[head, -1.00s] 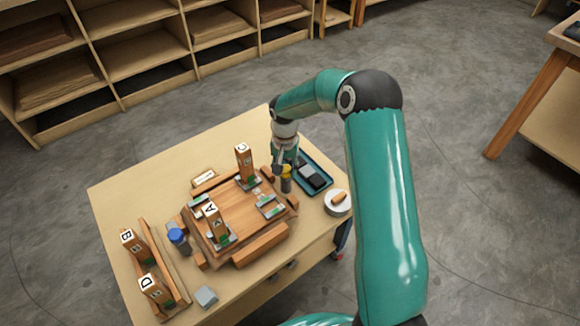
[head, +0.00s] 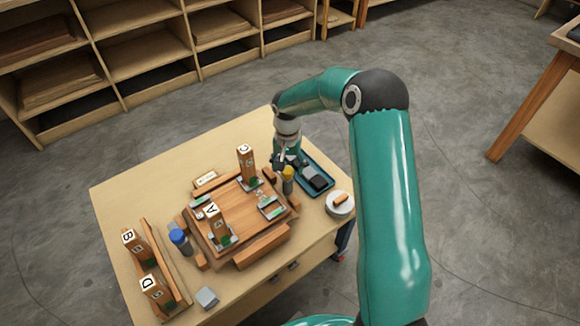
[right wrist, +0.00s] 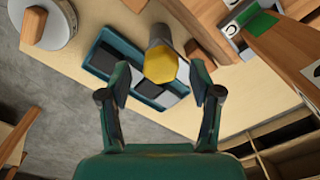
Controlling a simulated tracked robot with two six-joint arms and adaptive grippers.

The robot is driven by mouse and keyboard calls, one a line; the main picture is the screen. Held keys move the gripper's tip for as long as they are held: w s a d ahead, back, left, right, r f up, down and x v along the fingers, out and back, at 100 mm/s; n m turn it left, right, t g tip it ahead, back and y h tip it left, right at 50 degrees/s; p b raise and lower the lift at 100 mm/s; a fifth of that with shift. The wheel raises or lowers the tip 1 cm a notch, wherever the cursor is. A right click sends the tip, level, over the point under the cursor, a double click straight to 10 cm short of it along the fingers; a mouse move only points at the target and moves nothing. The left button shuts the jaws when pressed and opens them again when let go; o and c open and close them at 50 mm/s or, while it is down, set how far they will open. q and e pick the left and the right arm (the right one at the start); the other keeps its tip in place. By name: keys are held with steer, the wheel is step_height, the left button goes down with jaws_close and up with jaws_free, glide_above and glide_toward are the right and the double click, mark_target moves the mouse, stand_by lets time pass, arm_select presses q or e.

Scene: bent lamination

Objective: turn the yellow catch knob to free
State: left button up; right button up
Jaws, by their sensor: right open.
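The yellow catch knob (head: 288,172) stands at the right edge of the wooden board fixture (head: 232,222), on a grey stem. In the right wrist view the knob (right wrist: 161,64) shows its six-sided yellow top. My right gripper (head: 281,164) is just behind the knob in the head view. In the right wrist view its two fingers (right wrist: 160,82) are spread, with the knob between and slightly beyond the tips, with gaps on both sides. I see no contact. My left gripper is not in view.
A blue tray with dark blocks (head: 333,190) and a round white dish (head: 340,215) lie right of the fixture. Posts A (head: 213,225) and C (head: 246,165) stand on it.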

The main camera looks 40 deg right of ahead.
mark_target(288, 170)
step_height(288, 170, up, 11)
stand_by(0.3)
steer(key=shift+f, duration=0.15)
stand_by(0.3)
